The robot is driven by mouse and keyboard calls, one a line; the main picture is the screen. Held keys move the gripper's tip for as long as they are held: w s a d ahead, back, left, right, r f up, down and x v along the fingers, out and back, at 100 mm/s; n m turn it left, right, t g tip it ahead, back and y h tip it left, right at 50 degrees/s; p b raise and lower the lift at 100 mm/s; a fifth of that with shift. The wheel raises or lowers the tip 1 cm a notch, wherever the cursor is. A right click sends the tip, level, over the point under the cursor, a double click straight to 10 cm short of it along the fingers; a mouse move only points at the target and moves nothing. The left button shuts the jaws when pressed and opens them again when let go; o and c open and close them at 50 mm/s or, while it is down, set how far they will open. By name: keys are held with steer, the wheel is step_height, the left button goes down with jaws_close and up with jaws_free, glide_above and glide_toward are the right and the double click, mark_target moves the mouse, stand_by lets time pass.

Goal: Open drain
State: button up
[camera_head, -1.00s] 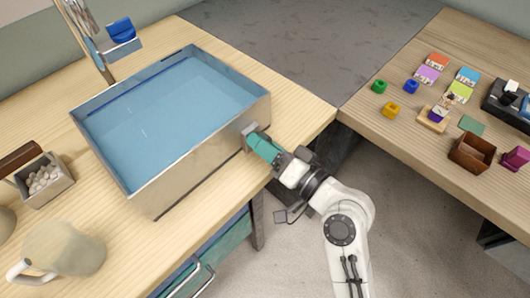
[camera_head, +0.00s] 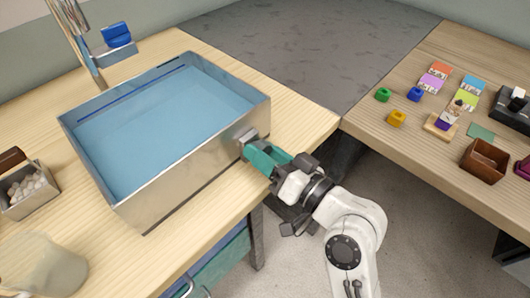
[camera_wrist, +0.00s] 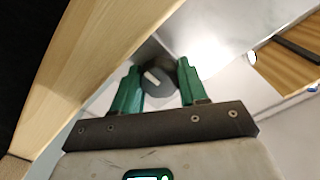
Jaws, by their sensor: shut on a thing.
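A metal basin (camera_head: 190,165) filled with blue water (camera_head: 165,125) stands on the wooden table at the left. A dark round drain knob with a white mark (camera_wrist: 158,82) sits on a pale fitting (camera_head: 243,140) on the basin's right side wall. My gripper (camera_head: 258,155), with teal-green fingers, is at that fitting. In the wrist view my gripper (camera_wrist: 159,85) has one finger on each side of the knob and is shut on it. In the head view the fingers hide the knob. No water is seen flowing out.
A faucet (camera_head: 85,45) rises behind the basin. A jug (camera_head: 40,265) and a small box of white balls (camera_head: 28,192) stand at the left. The right table (camera_head: 400,150) holds colored blocks and boxes. Open floor lies between the tables.

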steer(key=shift+f, duration=0.25)
steer(key=o, duration=0.8)
steer(key=shift+r, duration=0.1)
steer(key=b+v, duration=0.1)
steer(key=v, duration=0.9)
steer(key=shift+s+d, duration=0.3)
steer(key=s+d+f+m+g+h+p, duration=0.1)
steer(key=s+d+f+g+h+p, duration=0.25)
steer(key=d+f, duration=0.25)
steer(key=s+d+f+m+g+h+p, duration=0.1)
steer(key=s+d+f+g+h+p, duration=0.1)
steer(key=s+d+f+h+p, duration=0.3)
steer(key=s+d+f+g+h, duration=0.1)
steer(key=s+d+h, duration=0.1)
steer(key=s+d, duration=0.1)
steer(key=s+d+f+m+g+h+p, duration=0.1)
steer(key=s+d+g+h, duration=0.1)
steer(key=s+d, duration=0.2)
steer(key=s+d+f+m+g+h+p, duration=0.1)
steer(key=s+d+h, duration=0.1)
steer(key=s+d, duration=0.2)
steer(key=shift+s+d+g, duration=0.15)
steer(key=shift+g, duration=0.1)
